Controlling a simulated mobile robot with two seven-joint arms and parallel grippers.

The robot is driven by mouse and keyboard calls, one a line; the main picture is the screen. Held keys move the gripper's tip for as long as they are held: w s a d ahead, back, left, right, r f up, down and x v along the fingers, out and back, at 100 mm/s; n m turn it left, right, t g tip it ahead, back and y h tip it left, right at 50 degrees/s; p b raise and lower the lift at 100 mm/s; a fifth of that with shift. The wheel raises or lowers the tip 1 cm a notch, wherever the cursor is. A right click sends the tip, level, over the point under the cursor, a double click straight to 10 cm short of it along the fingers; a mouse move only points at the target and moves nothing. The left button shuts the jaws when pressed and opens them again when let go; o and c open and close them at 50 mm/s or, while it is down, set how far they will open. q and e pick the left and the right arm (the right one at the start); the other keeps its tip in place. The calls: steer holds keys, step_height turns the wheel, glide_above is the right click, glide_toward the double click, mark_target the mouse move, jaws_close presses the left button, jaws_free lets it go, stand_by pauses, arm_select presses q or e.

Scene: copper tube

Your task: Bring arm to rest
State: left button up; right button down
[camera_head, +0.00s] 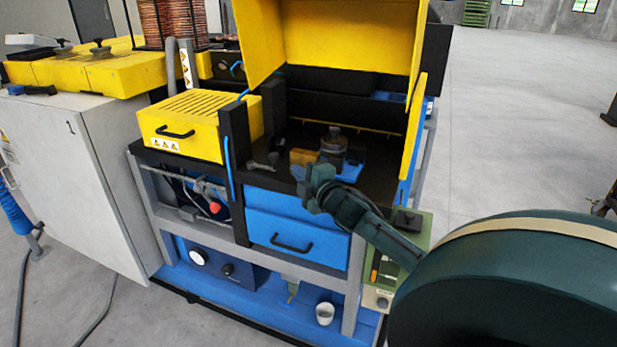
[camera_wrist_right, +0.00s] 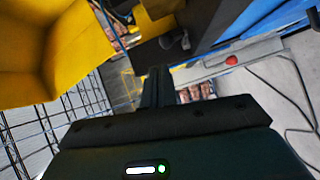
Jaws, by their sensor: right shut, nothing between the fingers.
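My right arm comes in from the right in the head view. Its gripper (camera_head: 318,186) is over the front edge of the open machine's black work surface, partly hidden by its own links. In the right wrist view the dark fingers of the right gripper (camera_wrist_right: 158,76) are together with nothing between them. My left gripper is not in view. The machine (camera_head: 300,215) has a raised yellow hood (camera_head: 345,35) and blue drawers below. A round metal fixture on a blue base (camera_head: 345,170) stands on the work surface, close behind the gripper.
A yellow slotted box (camera_head: 195,120) sits left of the work surface. The hood's yellow side panel (camera_head: 414,135) stands at the right. A grey cabinet (camera_head: 85,170) is at the left, with copper coils (camera_head: 165,22) behind. Open floor (camera_head: 520,130) lies to the right.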

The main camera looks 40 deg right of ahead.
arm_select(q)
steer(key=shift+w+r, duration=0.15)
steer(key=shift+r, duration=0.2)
arm_select(e)
steer(key=shift+s+d+r, duration=0.1)
steer(key=shift+s+d, duration=0.05)
steer(key=shift+s, duration=0.45)
steer(key=shift+s+d, duration=0.15)
steer(key=shift+s, duration=0.45)
